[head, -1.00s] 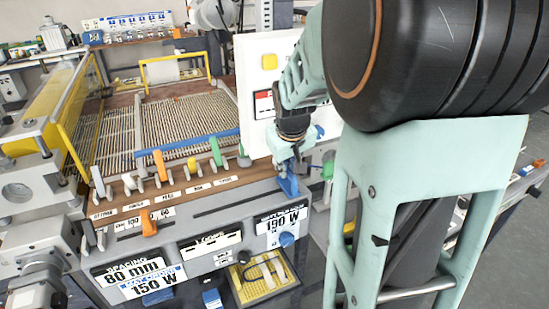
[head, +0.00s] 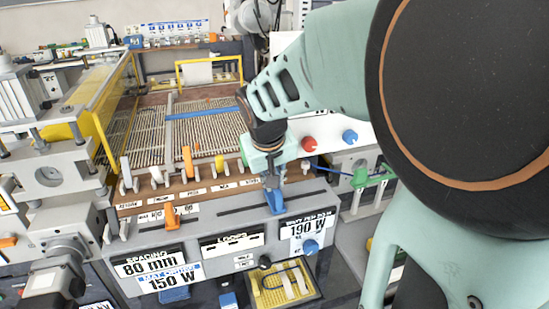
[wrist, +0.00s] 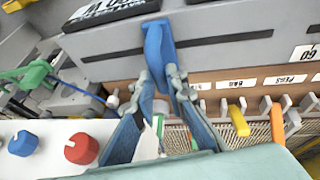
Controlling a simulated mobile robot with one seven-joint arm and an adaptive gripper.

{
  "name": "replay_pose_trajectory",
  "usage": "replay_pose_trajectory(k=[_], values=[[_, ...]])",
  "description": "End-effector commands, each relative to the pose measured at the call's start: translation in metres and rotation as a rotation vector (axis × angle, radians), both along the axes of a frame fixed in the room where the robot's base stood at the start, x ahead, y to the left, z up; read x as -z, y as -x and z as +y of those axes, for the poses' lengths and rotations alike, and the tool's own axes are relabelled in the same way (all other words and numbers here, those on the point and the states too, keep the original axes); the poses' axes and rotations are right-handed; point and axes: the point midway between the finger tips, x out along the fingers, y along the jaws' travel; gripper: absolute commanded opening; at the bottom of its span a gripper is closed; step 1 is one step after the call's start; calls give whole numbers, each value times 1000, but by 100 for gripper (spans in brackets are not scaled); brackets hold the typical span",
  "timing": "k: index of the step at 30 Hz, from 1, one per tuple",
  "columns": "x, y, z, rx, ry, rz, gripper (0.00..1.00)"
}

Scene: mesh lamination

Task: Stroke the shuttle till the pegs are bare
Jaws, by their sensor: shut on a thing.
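My gripper (head: 270,178) is shut on a blue handle (head: 275,202) that stands in a long slot in the grey front panel. In the wrist view, my two fingers (wrist: 161,78) close on the blue handle (wrist: 157,42) from both sides. A blue bar (head: 203,113), perhaps the shuttle, lies across the mesh bed (head: 205,138), away from its front edge; its right end is hidden behind my arm. Individual pegs are too small to make out.
Behind the slot stand white, orange (head: 188,162) and yellow (head: 219,163) levers above a label strip. An orange slider (head: 171,215) sits at the left. Red (head: 309,144) and blue (head: 350,136) knobs and a green handle (head: 372,177) lie right of my gripper.

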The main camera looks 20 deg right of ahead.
Motion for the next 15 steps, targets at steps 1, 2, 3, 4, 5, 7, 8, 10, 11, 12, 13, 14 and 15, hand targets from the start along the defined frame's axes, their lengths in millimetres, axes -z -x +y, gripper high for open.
replay_pose_trajectory(k=[1,2,3,4,5,7,8,10,11,12,13,14,15], values=[[5,-1,21,-12,-1,-5,0],[5,0,29,-12,-1,-4,0],[4,0,41,-12,-2,-4,0],[4,1,49,-10,-2,-4,0],[4,1,58,-10,-2,-4,0],[3,2,75,-10,-3,-3,0],[3,2,82,-9,-3,-2,0],[3,3,96,-8,-2,-2,0],[3,3,102,-7,-3,-2,0],[2,3,108,-7,-3,-2,0],[2,3,112,-5,-4,-2,0],[2,3,116,-5,-3,-1,0],[1,4,120,-5,-4,-2,0]])
